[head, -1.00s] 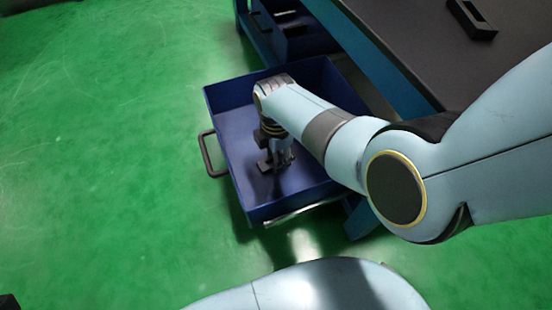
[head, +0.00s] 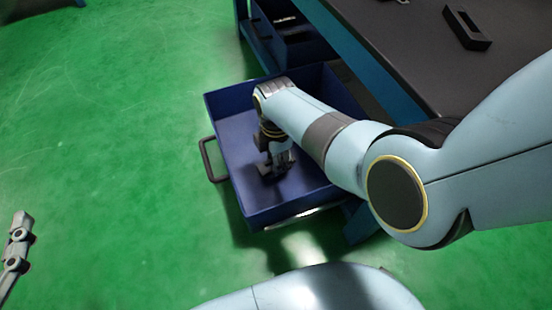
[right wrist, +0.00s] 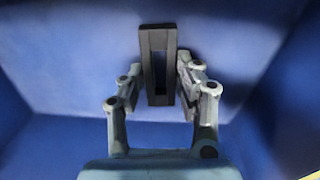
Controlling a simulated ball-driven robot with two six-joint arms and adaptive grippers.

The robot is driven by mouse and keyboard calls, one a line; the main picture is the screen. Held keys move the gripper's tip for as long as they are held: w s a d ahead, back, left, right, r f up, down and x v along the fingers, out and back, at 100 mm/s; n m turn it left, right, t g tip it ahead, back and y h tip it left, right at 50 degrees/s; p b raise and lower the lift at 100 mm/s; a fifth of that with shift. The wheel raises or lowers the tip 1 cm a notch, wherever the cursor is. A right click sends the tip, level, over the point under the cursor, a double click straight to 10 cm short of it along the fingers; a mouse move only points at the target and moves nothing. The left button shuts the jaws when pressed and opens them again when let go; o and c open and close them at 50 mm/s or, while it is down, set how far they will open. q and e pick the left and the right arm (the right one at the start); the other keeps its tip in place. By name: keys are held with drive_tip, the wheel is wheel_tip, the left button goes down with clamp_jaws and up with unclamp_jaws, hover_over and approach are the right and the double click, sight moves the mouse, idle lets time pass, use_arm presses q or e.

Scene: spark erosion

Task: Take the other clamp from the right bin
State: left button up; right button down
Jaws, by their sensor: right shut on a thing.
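The clamp is a dark, frame-like block with a long slot; in the right wrist view the clamp (right wrist: 146,68) stands between my fingers. My right gripper (right wrist: 158,88) is shut on it. In the head view my right gripper (head: 279,160) reaches down into the blue right bin (head: 236,128), an open drawer, with the clamp partly hidden by the fingers. I cannot tell whether the clamp touches the bin floor. Part of my left gripper (head: 18,245) shows at the lower left edge, away from the bin; its fingertips are unclear.
A similar dark slotted block (head: 466,28) lies on the dark tabletop (head: 400,50) at the upper right. Another blue bin (head: 305,50) sits under the table. The bin's walls stand around my right gripper. Green floor to the left is largely clear.

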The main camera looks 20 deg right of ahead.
wheel_tip(320, 180, up, 2)
drive_tip(key=shift+w+r+p, duration=0.1)
drive_tip(key=shift+w+p, duration=0.05)
drive_tip(key=shift+p, duration=0.5)
wheel_tip(320, 180, up, 2)
drive_tip(key=shift+r+p, duration=0.25)
drive_tip(key=shift+p, duration=0.7)
drive_tip(key=shift+r+p, duration=0.4)
drive_tip(key=shift+r, duration=0.15)
use_arm(q)
drive_tip(key=s+a+f+n+g+y+p, duration=0.1)
drive_tip(key=s+f+g+p, duration=0.1)
drive_tip(key=s+g, duration=0.4)
drive_tip(key=shift+a+f+g, duration=0.25)
drive_tip(key=shift+f+g, duration=0.45)
drive_tip(key=shift+g, duration=1.6)
use_arm(e)
drive_tip(key=shift+r, duration=1.5)
